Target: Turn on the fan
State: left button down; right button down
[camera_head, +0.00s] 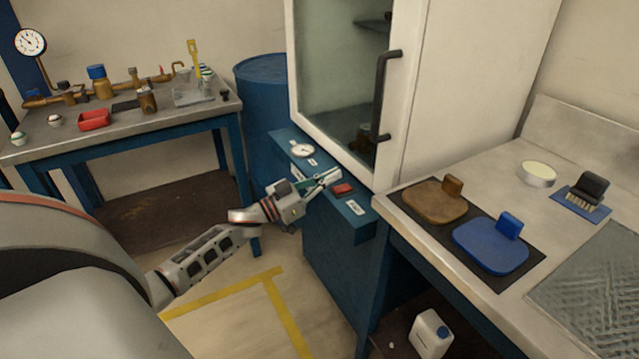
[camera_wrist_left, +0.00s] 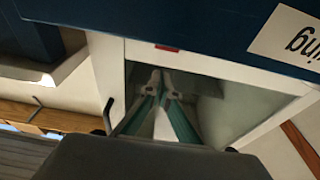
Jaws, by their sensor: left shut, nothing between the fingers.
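No fan can be made out in either view. A blue control ledge (camera_head: 362,222) runs below the glass-fronted cabinet. It carries a small red switch (camera_head: 343,190), a white round dial (camera_head: 302,150) and white labels (camera_head: 355,207). My left gripper (camera_head: 333,176) is shut and empty over the ledge, just left of and behind the red switch; I cannot tell whether it touches anything. In the left wrist view, its green fingers (camera_wrist_left: 161,78) meet at the tips, close below a red piece (camera_wrist_left: 167,47) at the edge of the blue surface (camera_wrist_left: 130,15). My right gripper is not in view.
The cabinet door has a dark vertical handle (camera_head: 381,95) above the ledge. At right, a bench (camera_head: 400,240) holds brown and blue scoop-like items (camera_head: 490,245) and a brush (camera_head: 587,192). A blue barrel (camera_head: 262,100) and a cluttered worktable (camera_head: 150,122) stand at left.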

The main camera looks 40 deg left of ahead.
aim_at(329, 195)
pick_arm(q)
jog(key=f, duration=0.3)
jog(key=shift+s+a+f+b, duration=0.1)
jog(key=shift+s+f+b, duration=0.15)
jog(key=shift+b, duration=0.05)
jog(key=shift+f, duration=0.15)
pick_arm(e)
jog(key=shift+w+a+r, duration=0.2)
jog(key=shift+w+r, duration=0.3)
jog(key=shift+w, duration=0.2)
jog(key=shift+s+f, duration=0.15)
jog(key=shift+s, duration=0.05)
